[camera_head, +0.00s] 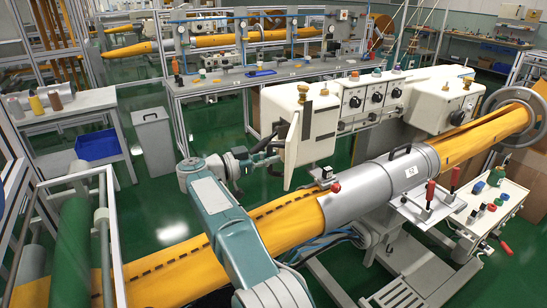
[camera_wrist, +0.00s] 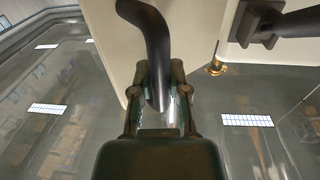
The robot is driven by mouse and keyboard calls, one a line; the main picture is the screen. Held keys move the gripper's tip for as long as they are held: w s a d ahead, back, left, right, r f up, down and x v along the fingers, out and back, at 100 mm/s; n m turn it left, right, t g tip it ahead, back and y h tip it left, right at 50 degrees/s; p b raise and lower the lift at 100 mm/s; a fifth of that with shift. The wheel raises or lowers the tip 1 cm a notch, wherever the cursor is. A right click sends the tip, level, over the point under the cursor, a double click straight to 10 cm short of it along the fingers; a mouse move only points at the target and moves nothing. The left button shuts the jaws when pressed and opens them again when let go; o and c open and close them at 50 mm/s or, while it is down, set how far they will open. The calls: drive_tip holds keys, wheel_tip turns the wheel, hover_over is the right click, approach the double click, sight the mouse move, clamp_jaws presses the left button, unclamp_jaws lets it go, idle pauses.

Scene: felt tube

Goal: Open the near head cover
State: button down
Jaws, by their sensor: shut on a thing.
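The near head (camera_head: 312,125) is a cream box with brass knobs on top. Its cover (camera_head: 292,152) is a cream panel standing out from the box's left side at an angle, so it looks partly swung open. In the wrist view the cream panel (camera_wrist: 107,35) fills the top left. A dark curved handle (camera_wrist: 148,28) comes off it and runs down between my fingers. My gripper (camera_wrist: 160,80) is shut on this handle. In the head view my gripper (camera_head: 272,152) is left of the cover, with the grip itself too small to see clearly.
A grey cylinder sleeve (camera_head: 380,188) with a black handle surrounds the yellow tube (camera_head: 285,222) right of my arm. A control box (camera_head: 368,98) with dials joins the near head to the far head (camera_head: 440,103). A grey bin (camera_head: 153,140) stands left. Green floor is free between.

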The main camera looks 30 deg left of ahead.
drive_tip(key=shift+w+d+r, duration=0.1)
drive_tip(key=shift+r, duration=0.1)
drive_tip(key=c, duration=0.6)
unclamp_jaws()
drive_tip(key=shift+f, duration=0.1)
